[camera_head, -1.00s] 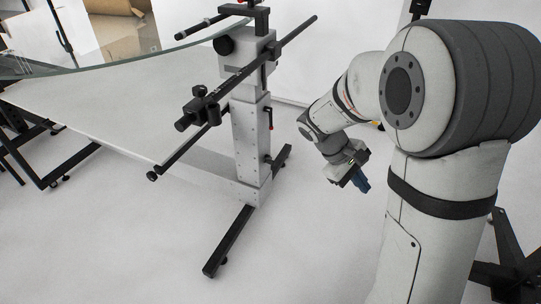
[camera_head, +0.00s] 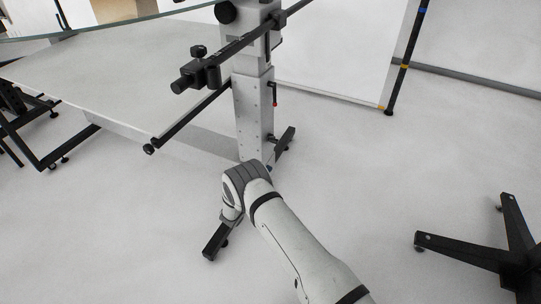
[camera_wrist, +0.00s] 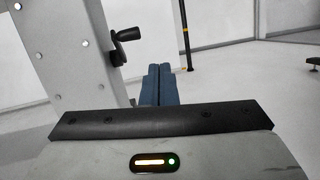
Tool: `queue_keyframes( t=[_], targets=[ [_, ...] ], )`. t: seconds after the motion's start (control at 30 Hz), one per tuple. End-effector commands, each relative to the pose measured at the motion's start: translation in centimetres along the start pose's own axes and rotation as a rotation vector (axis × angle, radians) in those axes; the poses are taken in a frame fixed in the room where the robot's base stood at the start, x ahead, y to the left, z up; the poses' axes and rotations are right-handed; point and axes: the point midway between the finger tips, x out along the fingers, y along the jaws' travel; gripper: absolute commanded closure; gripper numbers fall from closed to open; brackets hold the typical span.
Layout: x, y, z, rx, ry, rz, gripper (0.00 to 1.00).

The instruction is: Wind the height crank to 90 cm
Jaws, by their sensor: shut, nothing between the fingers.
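The grey height column (camera_head: 253,112) of the turntable stand is upright in the middle of the head view.
A black rail with clamps (camera_head: 210,72) crosses in front of the column. The column's black foot (camera_head: 215,242) reaches forward beside my arm. A white tabletop (camera_head: 120,85) is left; a black-legged stand (camera_head: 505,255) is right. Floor between is clear.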

Motion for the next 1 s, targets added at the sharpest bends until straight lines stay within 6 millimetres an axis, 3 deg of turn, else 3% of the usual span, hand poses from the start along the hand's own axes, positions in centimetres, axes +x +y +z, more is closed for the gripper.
queue_keyframes(
  t=[0.03, 0.13, 0.3, 0.47, 0.8, 1.0],
  targets=[
    [-1.4, 0.6, -1.5, -0.01, -0.014, 0.048, 1.0],
    [-3.1, 1.4, -3.0, -0.019, -0.037, 0.113, 1.0],
    [-3.4, 2.0, -3.7, -0.021, -0.051, 0.151, 1.0],
    [-1.0, 2.3, -3.7, -0.02, -0.051, 0.148, 1.0],
    [6.2, 3.4, -3.4, -0.019, -0.051, 0.148, 1.0],
    [7.8, 3.8, -1.1, -0.021, -0.049, 0.15, 1.0]
  ],
)
